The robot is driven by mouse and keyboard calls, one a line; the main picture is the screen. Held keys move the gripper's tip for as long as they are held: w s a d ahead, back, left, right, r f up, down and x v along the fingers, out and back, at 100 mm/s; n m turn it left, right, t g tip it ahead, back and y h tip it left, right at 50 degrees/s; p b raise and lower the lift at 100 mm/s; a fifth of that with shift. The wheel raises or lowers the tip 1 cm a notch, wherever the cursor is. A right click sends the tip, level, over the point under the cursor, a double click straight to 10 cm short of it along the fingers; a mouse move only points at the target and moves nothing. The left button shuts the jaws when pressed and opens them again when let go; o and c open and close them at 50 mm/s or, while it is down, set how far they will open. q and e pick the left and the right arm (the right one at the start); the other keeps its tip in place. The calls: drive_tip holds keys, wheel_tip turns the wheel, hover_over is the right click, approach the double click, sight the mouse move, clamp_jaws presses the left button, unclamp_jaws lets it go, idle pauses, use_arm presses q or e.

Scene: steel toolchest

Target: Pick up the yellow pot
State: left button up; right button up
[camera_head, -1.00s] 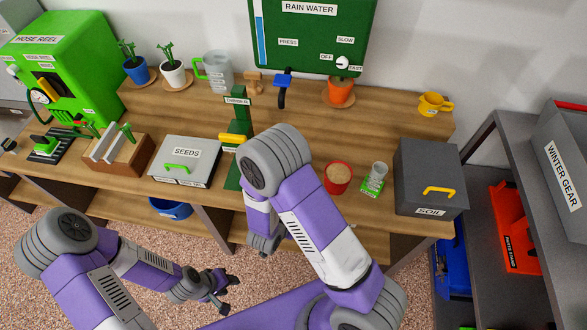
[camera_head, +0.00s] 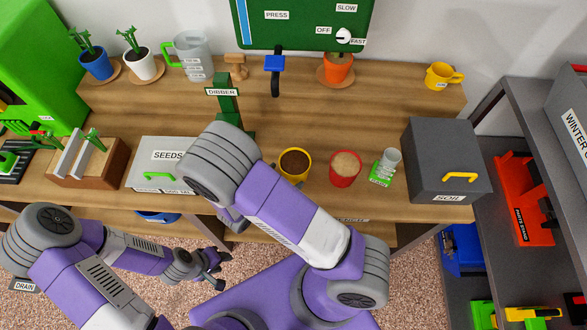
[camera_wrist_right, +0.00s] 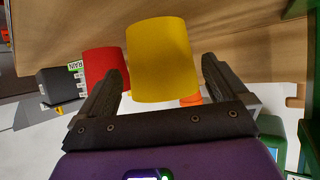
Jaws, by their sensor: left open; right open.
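The yellow pot (camera_head: 295,165), filled with dark soil, stands upright on the wooden bench, left of the red pot (camera_head: 346,168). In the right wrist view the yellow pot (camera_wrist_right: 160,60) appears large and centred between the fingertips of my right gripper (camera_wrist_right: 160,78). That gripper is open, with a visible gap on each side of the pot; how deep the pot sits between the fingers I cannot tell. In the head view my right forearm hides most of that gripper. My left gripper (camera_head: 218,272) is open and empty, low in front of the bench.
A green dibber stand (camera_head: 227,98) and a grey SEEDS box (camera_head: 160,152) stand left of the yellow pot. Right of the red pot are a small clear cup (camera_head: 390,160) and a dark SOIL box (camera_head: 455,145). Bare bench lies behind the pots.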

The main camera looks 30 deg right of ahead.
sight(295, 168)
drive_tip(key=b+x, duration=0.1)
drive_tip(key=x, duration=0.3)
drive_tip(key=shift+d+f, duration=0.1)
drive_tip(key=shift+d, duration=0.15)
drive_tip(key=shift+c, duration=0.3)
drive_tip(key=c, duration=1.1)
